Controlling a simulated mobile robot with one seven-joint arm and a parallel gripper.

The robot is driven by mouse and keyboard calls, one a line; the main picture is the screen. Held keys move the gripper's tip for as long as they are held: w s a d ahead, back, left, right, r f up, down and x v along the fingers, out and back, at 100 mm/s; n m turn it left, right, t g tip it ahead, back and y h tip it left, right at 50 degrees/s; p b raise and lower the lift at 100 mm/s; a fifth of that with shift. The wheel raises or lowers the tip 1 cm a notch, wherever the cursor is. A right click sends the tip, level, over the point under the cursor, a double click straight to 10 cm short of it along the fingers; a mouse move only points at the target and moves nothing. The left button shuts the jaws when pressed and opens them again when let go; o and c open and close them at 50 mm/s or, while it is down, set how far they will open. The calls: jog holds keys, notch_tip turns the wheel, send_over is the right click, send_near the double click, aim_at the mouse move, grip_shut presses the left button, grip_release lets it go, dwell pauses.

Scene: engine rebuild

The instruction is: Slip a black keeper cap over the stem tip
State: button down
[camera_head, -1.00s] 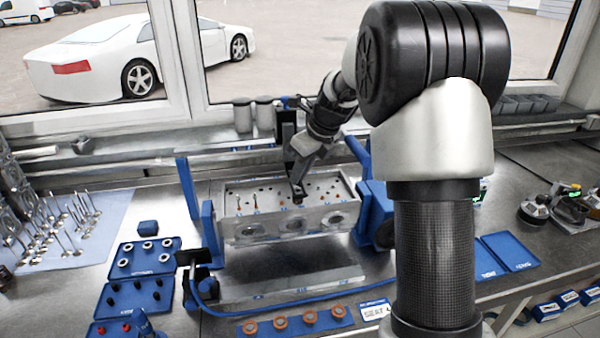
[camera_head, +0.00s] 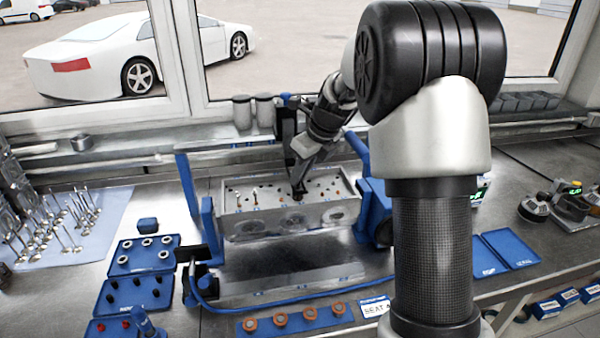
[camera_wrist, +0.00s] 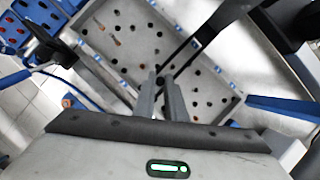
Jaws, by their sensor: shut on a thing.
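My gripper (camera_head: 299,192) reaches down over the middle of the top face of the grey cylinder head (camera_head: 346,208). In the wrist view its two fingers (camera_wrist: 160,80) are shut on a small dark piece, which looks like a black keeper cap (camera_wrist: 160,82), though it is mostly hidden between the fingertips. The stem tip under the fingers is hidden. Two copper-coloured stems or guides stand at the left of the head; one shows in the wrist view (camera_wrist: 117,42). More black caps (camera_head: 134,282) sit in a blue tray at the lower left.
Blue stand posts (camera_head: 209,232) flank the head. A blue tray of pale rings (camera_head: 149,242) lies at the left, and several valves (camera_head: 72,218) stand beyond it. A blue strip with orange rings (camera_head: 280,319) lies in front.

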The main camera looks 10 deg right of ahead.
jog(key=shift+f, duration=0.25)
jog(key=c, duration=1.7)
grip_release()
